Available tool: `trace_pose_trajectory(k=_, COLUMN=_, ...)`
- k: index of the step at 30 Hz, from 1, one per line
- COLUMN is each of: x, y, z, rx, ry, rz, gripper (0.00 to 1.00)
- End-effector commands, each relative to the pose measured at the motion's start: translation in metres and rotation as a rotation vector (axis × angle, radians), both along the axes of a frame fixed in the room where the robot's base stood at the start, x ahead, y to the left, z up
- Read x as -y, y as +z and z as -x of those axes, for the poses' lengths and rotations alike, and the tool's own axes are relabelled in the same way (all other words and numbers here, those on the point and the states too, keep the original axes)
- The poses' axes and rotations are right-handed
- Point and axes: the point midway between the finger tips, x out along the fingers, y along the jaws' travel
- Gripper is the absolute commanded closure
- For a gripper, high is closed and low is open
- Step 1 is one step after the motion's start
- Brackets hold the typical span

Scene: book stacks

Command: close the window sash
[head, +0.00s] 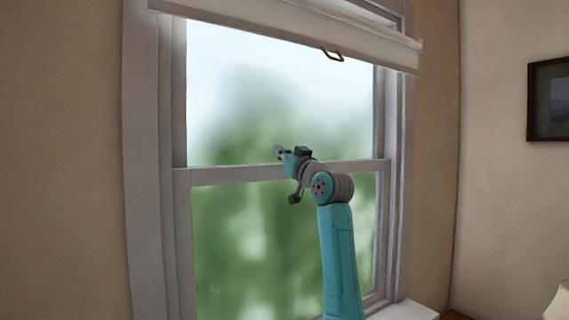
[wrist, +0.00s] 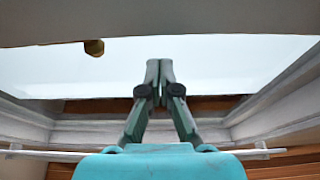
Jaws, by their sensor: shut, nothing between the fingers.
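The window's sash shows in the head view as a grey-white rail (head: 235,174) across the middle, with glass above and below it. Its bottom edge is out of the frame or hidden, so I cannot tell how far open it stands. My gripper (head: 279,152) is in front of the window, at about the height of that rail and overlapping it in the picture; I cannot tell whether it touches. In the wrist view my gripper (wrist: 159,68) has its fingers together and empty. A small brass-coloured piece (wrist: 94,48) hangs below a grey bar at the upper left there.
A white blind (head: 290,22) is drawn up at the window's top, with a brown pull loop (head: 333,55) under it. The grey frame (head: 145,170) stands at the left. A white sill (head: 405,311) is at lower right. A dark picture (head: 550,100) hangs right.

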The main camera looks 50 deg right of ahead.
Motion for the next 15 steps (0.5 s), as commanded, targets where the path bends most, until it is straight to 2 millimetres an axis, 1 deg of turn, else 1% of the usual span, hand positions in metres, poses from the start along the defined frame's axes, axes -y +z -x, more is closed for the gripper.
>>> trace_pose_trajectory(k=1, x=-0.003, y=0.009, z=0.0, rx=0.004, ry=0.002, rz=0.003, gripper=1.0)
trace_pose_trajectory(k=2, x=-0.003, y=0.003, z=0.006, rx=0.003, ry=0.0, rz=0.002, gripper=1.0)
trace_pose_trajectory(k=15, x=-0.018, y=-0.019, z=0.073, rx=0.007, ry=-0.002, rz=0.003, gripper=1.0)
